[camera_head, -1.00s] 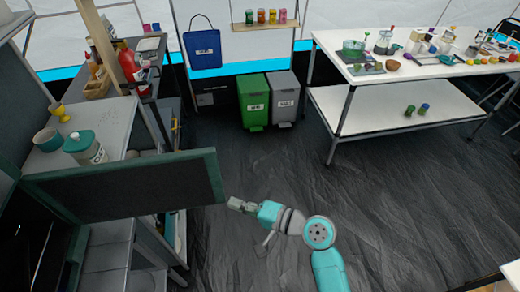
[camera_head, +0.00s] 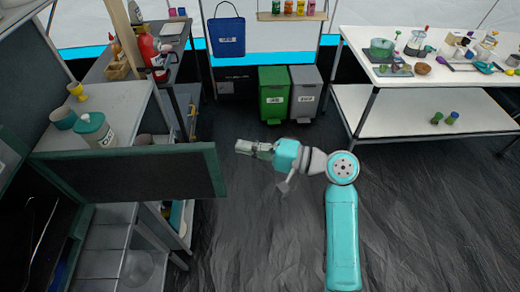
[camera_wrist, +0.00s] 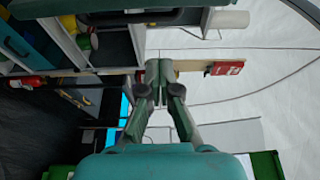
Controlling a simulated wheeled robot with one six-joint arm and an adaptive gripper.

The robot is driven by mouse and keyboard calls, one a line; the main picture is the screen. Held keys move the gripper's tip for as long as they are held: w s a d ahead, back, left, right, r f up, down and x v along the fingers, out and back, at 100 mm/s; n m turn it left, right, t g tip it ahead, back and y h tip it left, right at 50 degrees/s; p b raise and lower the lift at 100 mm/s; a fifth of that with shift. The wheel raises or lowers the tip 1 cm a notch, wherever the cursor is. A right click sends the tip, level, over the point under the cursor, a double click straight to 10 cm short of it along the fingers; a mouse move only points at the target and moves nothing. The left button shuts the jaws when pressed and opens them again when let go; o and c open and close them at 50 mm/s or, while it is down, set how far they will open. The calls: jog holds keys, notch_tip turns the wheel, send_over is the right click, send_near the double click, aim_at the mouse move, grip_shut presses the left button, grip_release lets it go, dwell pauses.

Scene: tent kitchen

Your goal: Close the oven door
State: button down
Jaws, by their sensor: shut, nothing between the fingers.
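The oven door (camera_head: 140,178) is a dark panel in a green frame. It stands open, jutting out to the right from the oven (camera_head: 32,245) at the left edge. My gripper (camera_head: 238,146) is just past the door's free right edge, near its upper corner and pointing left. It looks apart from the door. In the wrist view my gripper (camera_wrist: 158,72) has its fingers together, with nothing between them. A dark green edge with a black bar shows at the top there; I cannot tell whether it is the door. The door's far face is hidden in the head view.
A shelf unit with a teal-lidded jar (camera_head: 95,130) and a yellow egg cup (camera_head: 77,91) stands behind the door. A green bin (camera_head: 273,95) and a grey bin (camera_head: 305,92) are at the back. A white table (camera_head: 440,72) is right. Dark floor lies open between.

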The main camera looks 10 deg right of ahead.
jog(key=shift+s+a, duration=0.4)
jog(key=shift+a, duration=0.35)
jog(key=shift+s+a, duration=0.4)
jog(key=shift+a, duration=0.35)
jog(key=shift+s+a, duration=0.4)
jog(key=shift+a, duration=0.35)
jog(key=shift+s, duration=0.1)
